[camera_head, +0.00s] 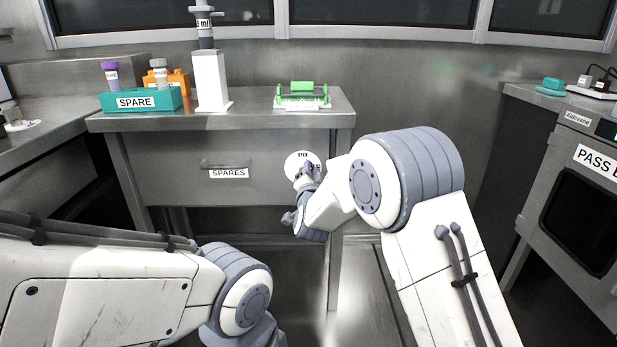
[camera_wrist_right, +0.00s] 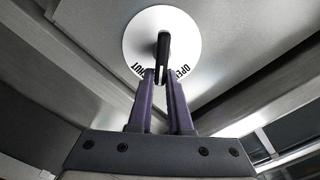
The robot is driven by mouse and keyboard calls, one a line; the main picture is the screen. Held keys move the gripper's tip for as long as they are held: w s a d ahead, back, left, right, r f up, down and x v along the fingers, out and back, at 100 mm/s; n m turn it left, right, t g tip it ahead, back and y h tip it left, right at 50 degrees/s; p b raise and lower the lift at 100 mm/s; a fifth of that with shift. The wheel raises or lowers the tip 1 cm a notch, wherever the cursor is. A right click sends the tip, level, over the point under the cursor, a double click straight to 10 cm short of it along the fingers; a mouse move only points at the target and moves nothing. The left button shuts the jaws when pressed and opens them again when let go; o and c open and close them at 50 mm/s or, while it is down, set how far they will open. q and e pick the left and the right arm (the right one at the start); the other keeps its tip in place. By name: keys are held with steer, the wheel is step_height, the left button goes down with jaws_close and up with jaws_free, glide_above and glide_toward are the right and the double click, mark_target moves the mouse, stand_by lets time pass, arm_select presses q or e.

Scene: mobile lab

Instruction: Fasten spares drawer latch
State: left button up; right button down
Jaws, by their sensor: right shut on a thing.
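The spares drawer (camera_head: 265,185) is a grey metal front under the bench, with a dark pull handle and a SPARES label; it looks closed. At its right end is a white round latch plate (camera_head: 292,162) marked OPEN and SHUT. The plate (camera_wrist_right: 137,38) fills the upper middle of the right wrist view. A dark latch lever (camera_wrist_right: 163,47) stands at its centre, its near end between the two words. My right gripper (camera_head: 308,172) is at the plate, its purple fingers (camera_wrist_right: 162,80) shut on the lever. My left arm shows at lower left, but its gripper is out of view.
On the bench above stand a teal SPARE rack (camera_head: 170,101) with tubes, a white stand (camera_head: 210,82) and a green-framed holder (camera_head: 302,97). A grey cabinet (camera_head: 567,150) stands at right. The floor before the drawer is clear.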

steer(key=shift+d+f+m+b, duration=0.15)
steer(key=shift+f+m+b, duration=0.15)
steer(key=shift+m+b, duration=1.05)
steer(key=shift+d+f+m+b, duration=0.1)
steer(key=shift+f+m+b, duration=0.25)
steer(key=shift+m+b, duration=1)
steer(key=shift+d+f+m+b, duration=0.15)
steer(key=shift+f+m+b, duration=0.15)
steer(key=shift+m+b, duration=1.05)
steer(key=shift+m, duration=0.25)
steer(key=c, duration=0.8)
jaws_free()
steer(key=shift+c, duration=0.2)
